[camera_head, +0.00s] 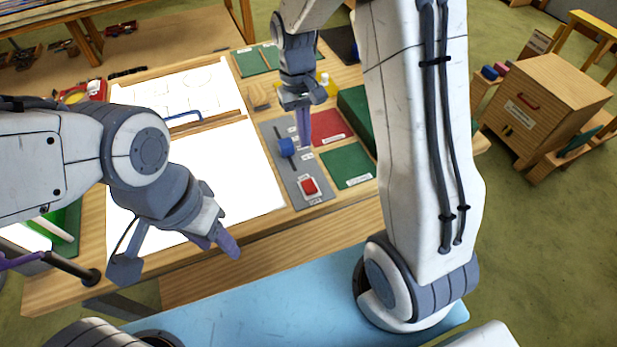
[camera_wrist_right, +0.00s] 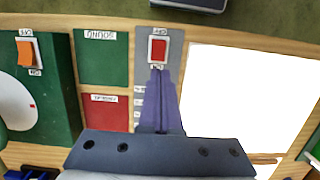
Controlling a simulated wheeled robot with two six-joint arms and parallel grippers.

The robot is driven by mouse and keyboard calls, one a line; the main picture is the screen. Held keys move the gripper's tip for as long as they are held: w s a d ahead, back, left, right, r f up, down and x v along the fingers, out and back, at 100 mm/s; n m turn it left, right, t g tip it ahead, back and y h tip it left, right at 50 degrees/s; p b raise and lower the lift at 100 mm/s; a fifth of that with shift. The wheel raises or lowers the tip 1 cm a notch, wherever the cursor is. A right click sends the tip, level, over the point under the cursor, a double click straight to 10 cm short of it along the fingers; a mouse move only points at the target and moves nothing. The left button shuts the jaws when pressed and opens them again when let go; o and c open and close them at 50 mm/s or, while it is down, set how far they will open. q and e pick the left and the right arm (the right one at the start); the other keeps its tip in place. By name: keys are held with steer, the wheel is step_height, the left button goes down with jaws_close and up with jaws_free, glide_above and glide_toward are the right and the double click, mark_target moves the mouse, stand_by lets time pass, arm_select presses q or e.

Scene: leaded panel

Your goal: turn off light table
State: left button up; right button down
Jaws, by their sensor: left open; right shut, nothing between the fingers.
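The light table's white panel (camera_head: 200,150) looks bright, and it also shows bright in the right wrist view (camera_wrist_right: 245,95). The red switch also shows in the right wrist view (camera_wrist_right: 158,49), just beyond the fingertips. My right gripper (camera_head: 305,143) is shut and empty, pointing down above the strip; contact with the switch cannot be seen. My left gripper (camera_head: 224,243) is open and empty over the table's near edge.
A red pad (camera_head: 330,126) and a green pad (camera_head: 347,165) lie right of the strip. A wooden bar with a blue handle (camera_head: 184,118) lies across the panel. A green box with an orange switch (camera_wrist_right: 26,52) stands beside the pads. A wooden cabinet (camera_head: 545,105) stands at right.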

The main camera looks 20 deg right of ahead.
mark_target(309, 189)
arm_select(q)
step_height(309, 189, up, 3)
steer(key=p, duration=0.3)
steer(key=shift+r, duration=0.2)
arm_select(e)
steer(key=s+f, duration=0.1)
steer(key=f, duration=0.3)
steer(key=s+f, duration=0.1)
steer(key=f, duration=0.8)
steer(key=shift+s+f, duration=0.4)
